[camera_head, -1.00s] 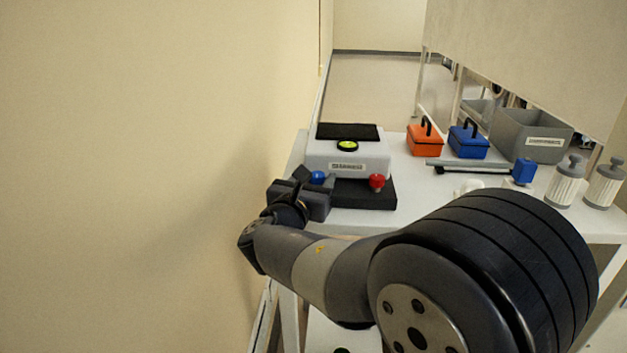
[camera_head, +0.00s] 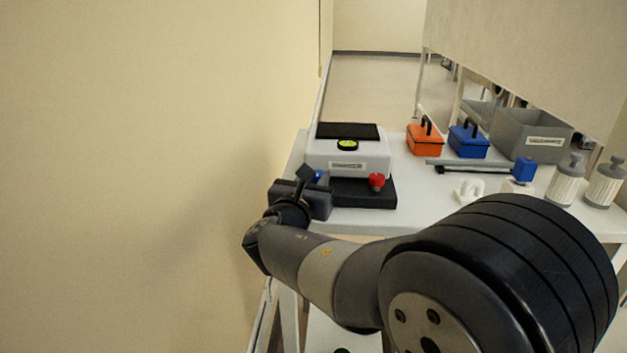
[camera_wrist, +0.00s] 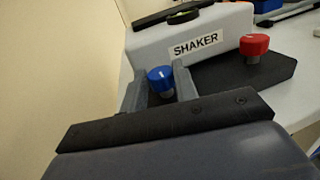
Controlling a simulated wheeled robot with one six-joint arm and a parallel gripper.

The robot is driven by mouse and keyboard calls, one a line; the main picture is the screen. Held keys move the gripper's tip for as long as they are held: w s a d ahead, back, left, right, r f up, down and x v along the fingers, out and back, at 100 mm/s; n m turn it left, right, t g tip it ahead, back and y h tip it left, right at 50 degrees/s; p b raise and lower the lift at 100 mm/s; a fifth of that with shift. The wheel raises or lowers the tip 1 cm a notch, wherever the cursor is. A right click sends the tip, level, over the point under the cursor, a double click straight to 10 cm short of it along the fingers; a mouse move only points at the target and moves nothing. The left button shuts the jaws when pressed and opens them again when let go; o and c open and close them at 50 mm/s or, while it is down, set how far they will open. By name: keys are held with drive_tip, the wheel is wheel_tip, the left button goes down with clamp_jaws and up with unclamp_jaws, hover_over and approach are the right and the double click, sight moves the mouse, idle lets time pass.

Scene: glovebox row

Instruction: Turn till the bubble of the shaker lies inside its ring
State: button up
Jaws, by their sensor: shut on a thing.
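The shaker (camera_head: 322,158) is a pale box with a black top plate and a name label. It also shows in the wrist view (camera_wrist: 150,47). Its round yellow-green level (camera_head: 347,145) has a dark rim; the bubble and its ring are too small to make out. In the wrist view the level (camera_wrist: 183,16) is seen nearly edge-on. A blue knob (camera_wrist: 160,79) and a red knob (camera_wrist: 254,44) stand at the shaker's front. My gripper (camera_wrist: 161,88) is shut on the blue knob, one finger on each side. In the head view my gripper (camera_head: 312,176) partly hides this knob.
The shaker's black base (camera_head: 350,197) sits near the table's left end. An orange box (camera_head: 425,142), a blue box (camera_head: 468,142) and a grey bin (camera_head: 515,148) stand to the right. Lidded containers (camera_head: 565,184) are farther right. A wall rises close on the left.

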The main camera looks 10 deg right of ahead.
drive_tip(key=shift+d, duration=0.1)
